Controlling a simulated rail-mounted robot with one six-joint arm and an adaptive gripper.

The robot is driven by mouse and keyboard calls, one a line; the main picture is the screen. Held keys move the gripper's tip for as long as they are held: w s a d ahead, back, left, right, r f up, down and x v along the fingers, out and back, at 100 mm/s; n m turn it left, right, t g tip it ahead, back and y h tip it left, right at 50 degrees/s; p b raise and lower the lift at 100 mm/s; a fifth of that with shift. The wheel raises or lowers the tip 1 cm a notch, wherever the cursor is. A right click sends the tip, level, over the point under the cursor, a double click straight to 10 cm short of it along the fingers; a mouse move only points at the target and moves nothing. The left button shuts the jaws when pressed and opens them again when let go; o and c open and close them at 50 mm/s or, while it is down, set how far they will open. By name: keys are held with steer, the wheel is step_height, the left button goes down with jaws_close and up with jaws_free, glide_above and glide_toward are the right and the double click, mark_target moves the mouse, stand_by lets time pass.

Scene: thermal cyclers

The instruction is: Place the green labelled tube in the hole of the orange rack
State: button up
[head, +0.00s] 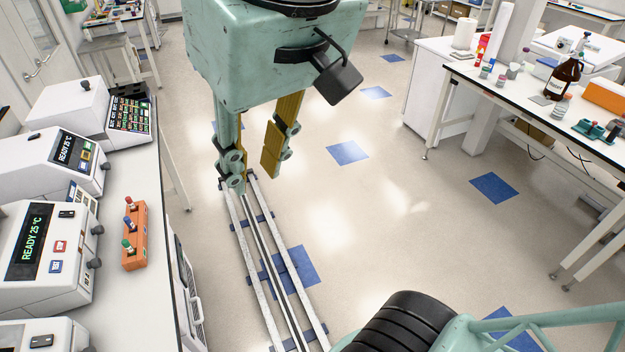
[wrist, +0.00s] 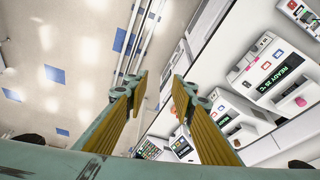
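The orange rack (head: 137,252) stands on the white bench at the left in the head view. It holds tubes with an orange-red cap (head: 130,201), a blue cap (head: 129,225) and a green cap (head: 126,243); the green-capped one is at the near end. Labels are too small to read. My gripper (head: 253,178) hangs over the floor rail, right of the bench and well away from the rack. Its fingers are apart with nothing between them, as the wrist view also shows (wrist: 159,82).
Several white thermal cyclers (head: 49,245) line the left bench behind the rack; displays read "READY 25 °C". The rail (head: 262,265) runs beside the bench. Another bench (head: 515,90) at the right carries a brown bottle (head: 563,77) and an orange box (head: 607,96).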

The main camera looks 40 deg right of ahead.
steer(key=shift+n, duration=0.4)
steer(key=s, duration=0.1)
steer(key=s+f, duration=0.2)
steer(key=s, duration=0.1)
steer(key=shift+s+d, duration=0.1)
step_height(320, 180, down, 13)
steer(key=b, duration=1.3)
